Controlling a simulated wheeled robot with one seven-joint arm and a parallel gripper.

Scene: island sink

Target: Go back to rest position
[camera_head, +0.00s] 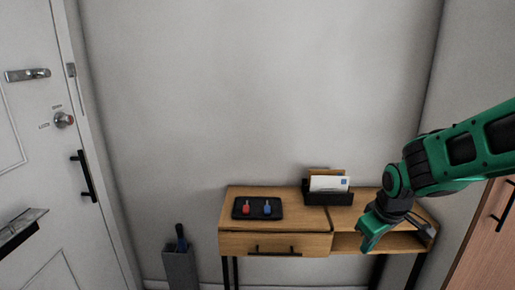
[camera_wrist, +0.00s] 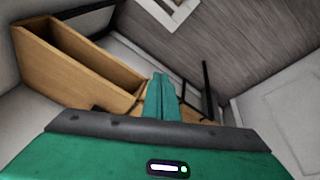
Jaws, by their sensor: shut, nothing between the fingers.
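My gripper (camera_head: 372,232) is at the right in the head view, in front of the right part of the wooden console table (camera_head: 240,243). Its green fingers are together and hold nothing. In the wrist view my gripper (camera_wrist: 160,97) points at the table's front area, with the open wooden compartment (camera_wrist: 62,60) at the upper left. My green arm reaches in from the right edge of the head view.
An umbrella stand (camera_head: 180,270) stands left. A door (camera_head: 28,130) is at far left, a wooden cabinet (camera_head: 488,240) at right.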

